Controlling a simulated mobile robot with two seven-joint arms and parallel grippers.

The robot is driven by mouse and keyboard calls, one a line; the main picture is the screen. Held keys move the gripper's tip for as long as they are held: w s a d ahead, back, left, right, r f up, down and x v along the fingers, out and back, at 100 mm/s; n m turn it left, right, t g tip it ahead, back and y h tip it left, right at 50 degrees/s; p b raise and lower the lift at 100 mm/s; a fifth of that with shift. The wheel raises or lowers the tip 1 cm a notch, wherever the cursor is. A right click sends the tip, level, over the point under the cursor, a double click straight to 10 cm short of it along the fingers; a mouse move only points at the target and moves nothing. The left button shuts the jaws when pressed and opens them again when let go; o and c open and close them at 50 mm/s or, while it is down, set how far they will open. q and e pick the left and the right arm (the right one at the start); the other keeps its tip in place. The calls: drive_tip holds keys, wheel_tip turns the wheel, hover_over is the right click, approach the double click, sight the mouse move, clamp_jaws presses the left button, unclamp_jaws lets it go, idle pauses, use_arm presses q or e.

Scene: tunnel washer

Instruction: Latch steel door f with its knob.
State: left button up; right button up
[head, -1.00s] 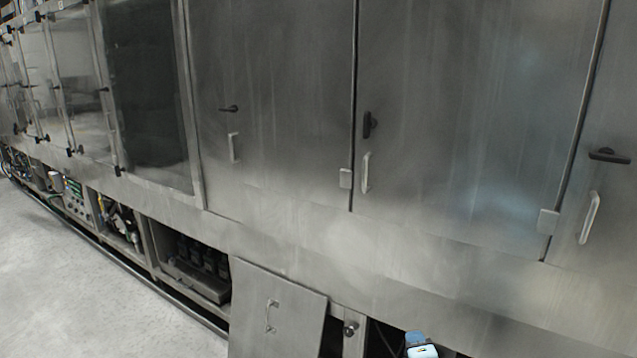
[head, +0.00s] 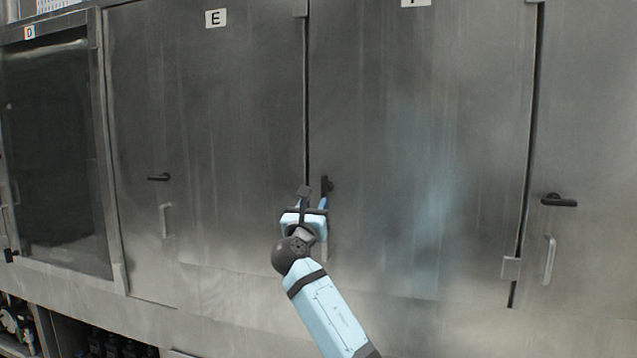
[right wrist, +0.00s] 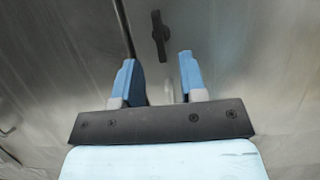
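Steel door f (head: 420,150) is the large panel right of the centre seam in the head view, with a partly cut-off label at its top. It looks closed against the frame. Its black knob (head: 327,186) points up and down, and it also shows upright in the right wrist view (right wrist: 160,38). My right gripper (head: 313,203) is just below the knob, in front of the door's handle, which it largely hides. In the right wrist view its blue fingers (right wrist: 159,75) are apart, with nothing between them but the handle behind. My left gripper is not in view.
Door E (head: 215,120) is to the left, with its black knob (head: 158,177) lying sideways. Another door at the right has a sideways knob (head: 558,200) and a pale handle (head: 548,260). A hinge block (head: 510,268) sits at door f's right edge.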

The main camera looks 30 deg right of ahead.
sight(323, 185)
drive_tip(key=p+x, duration=0.1)
drive_tip(key=x, duration=0.8)
drive_tip(key=shift+w+d+r+p, duration=0.1)
drive_tip(key=shift+w+r+p, duration=0.1)
drive_tip(key=shift+w+p, duration=0.15)
drive_tip(key=shift+w+d+r, duration=0.1)
drive_tip(key=shift+w+d, duration=0.25)
drive_tip(key=shift+s, duration=0.1)
clamp_jaws()
